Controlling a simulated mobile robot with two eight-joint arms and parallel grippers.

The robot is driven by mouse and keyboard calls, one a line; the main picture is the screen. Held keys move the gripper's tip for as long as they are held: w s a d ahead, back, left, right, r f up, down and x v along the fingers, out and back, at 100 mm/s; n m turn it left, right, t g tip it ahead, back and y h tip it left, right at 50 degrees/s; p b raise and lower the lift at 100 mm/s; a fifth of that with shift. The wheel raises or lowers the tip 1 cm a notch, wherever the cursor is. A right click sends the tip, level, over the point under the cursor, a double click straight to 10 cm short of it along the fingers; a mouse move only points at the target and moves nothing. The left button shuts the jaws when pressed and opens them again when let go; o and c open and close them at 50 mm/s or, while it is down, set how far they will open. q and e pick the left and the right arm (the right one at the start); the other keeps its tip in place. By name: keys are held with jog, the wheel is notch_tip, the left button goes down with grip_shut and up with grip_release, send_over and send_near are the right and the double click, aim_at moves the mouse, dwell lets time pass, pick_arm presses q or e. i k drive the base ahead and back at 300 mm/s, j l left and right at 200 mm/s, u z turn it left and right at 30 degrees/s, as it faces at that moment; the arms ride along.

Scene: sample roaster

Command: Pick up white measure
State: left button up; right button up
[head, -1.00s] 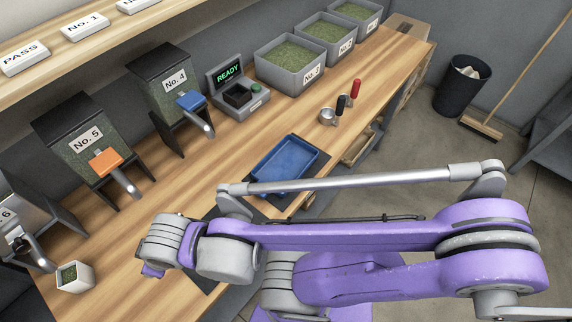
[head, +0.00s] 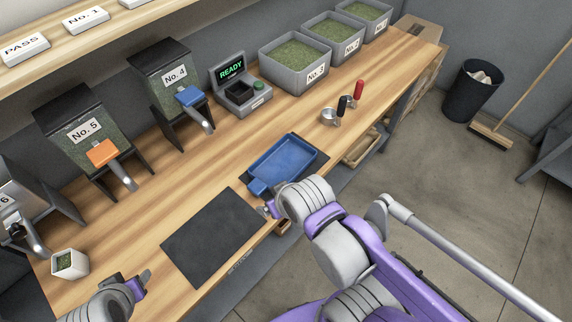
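My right gripper (head: 266,208) is beside the near left corner of the blue tray (head: 284,163). My own wrist hides most of its fingers. The measure is in neither gripper.
A dark mat (head: 211,238) lies bare between the grippers. Dispensers No. 5 (head: 78,132) and No. 4 (head: 169,82), a READY scale (head: 238,89) and bean bins (head: 296,65) line the back. A shelf (head: 120,27) overhangs the bench.

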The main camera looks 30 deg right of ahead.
aim_at(70, 263)
jog(key=z, duration=0.35)
jog(key=l+z, duration=0.15)
jog(key=z, duration=0.5)
jog(key=u, duration=2.4)
jog(key=i+j+u, duration=0.2)
jog(key=i+j, duration=0.1)
jog(key=j, duration=0.05)
